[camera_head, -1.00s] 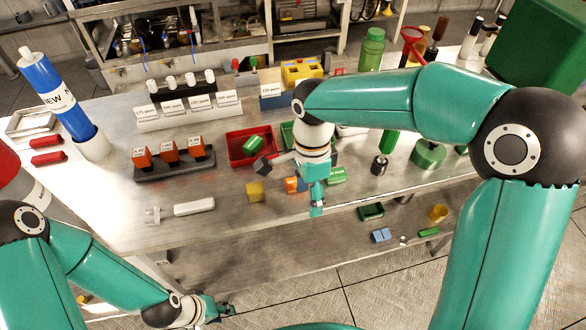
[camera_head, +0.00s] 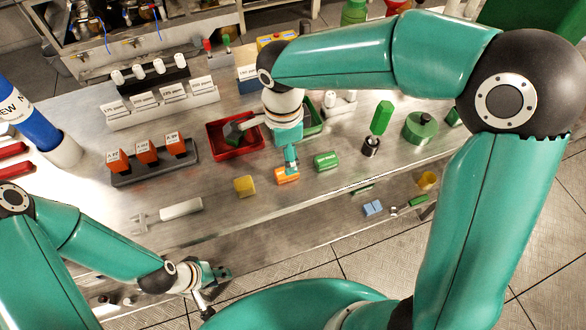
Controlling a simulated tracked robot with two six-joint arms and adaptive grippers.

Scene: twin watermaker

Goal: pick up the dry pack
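No label reading dry pack is legible. Small packs or blocks lie on the steel bench: a yellow one (camera_head: 245,187), an orange one (camera_head: 287,177) and a green one (camera_head: 327,161). I cannot tell which is the dry pack. My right gripper (camera_head: 289,158) hangs over the bench, its teal tip overlapping the orange block; contact is unclear. A dark part beside its wrist reaches over the red tray (camera_head: 216,148) and partly hides something green in it. My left gripper (camera_head: 218,274) is low at the bench's front, away from the blocks; its finger opening is unclear.
A dark rack (camera_head: 150,175) holds orange labelled blocks at left. A white piece (camera_head: 181,209) lies near the front edge. A green-handled tool (camera_head: 381,120) and a green round container (camera_head: 420,127) stand right. A blue block (camera_head: 373,208) lies below the front edge.

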